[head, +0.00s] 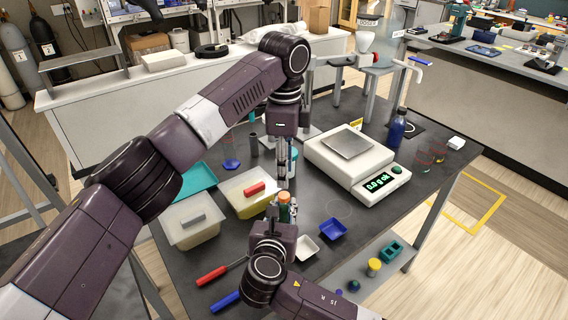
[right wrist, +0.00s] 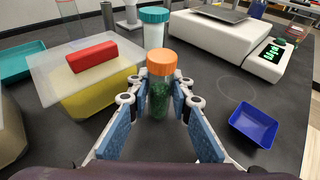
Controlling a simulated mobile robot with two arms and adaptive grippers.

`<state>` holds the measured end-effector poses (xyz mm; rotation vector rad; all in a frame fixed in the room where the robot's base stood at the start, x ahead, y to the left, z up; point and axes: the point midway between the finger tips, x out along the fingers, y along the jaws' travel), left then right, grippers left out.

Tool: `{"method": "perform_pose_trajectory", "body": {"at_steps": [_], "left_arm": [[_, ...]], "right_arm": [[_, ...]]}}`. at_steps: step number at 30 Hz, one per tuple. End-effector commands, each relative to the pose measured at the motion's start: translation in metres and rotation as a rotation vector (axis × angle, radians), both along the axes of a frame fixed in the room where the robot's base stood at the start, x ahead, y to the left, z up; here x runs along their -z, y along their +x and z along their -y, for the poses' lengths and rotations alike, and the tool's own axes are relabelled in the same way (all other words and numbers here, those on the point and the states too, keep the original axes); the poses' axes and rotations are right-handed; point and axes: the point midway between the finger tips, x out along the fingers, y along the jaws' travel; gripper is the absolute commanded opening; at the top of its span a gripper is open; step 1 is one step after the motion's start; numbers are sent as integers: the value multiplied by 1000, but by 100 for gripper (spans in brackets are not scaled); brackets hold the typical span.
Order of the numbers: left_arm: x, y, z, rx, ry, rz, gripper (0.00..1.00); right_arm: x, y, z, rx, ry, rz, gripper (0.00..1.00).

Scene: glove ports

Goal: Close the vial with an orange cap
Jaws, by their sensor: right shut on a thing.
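A vial with dark green contents (right wrist: 160,98) stands upright between the fingers of my right gripper (right wrist: 158,104), which is shut on it. The orange cap (right wrist: 162,62) sits on top of the vial; I cannot tell how tight it is. In the head view the cap (head: 284,197) shows just above my right gripper (head: 284,214). My left gripper (head: 282,172) points down above and behind the cap, apart from it. Its fingers look close together, but I cannot tell whether they are open or shut. It is not in the right wrist view.
A white jar with a teal lid (right wrist: 155,15) stands behind the vial. A yellow tub with a red block (right wrist: 92,57) is at left. A blue tray (right wrist: 253,125) is at right, a white tray (head: 306,247) nearby. The scale (head: 350,158) stands further back at right.

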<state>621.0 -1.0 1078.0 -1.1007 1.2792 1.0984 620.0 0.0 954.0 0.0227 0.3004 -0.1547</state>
Motion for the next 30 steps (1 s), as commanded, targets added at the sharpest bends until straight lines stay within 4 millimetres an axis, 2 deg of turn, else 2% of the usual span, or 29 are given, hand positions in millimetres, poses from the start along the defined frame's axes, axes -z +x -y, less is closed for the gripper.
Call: {"method": "perform_pose_trajectory", "body": {"at_steps": [21, 25, 30], "left_arm": [[-12, -1, -1, -1287, 3, -3, 34], [-13, -1, -1, -1442, 4, -2, 34], [-14, -1, -1, -1546, 4, -3, 34]], "right_arm": [[0, 0, 0, 0, 0, 0, 0], [0, 0, 0, 0, 0, 0, 0], [0, 0, 0, 0, 0, 0, 0]]}}
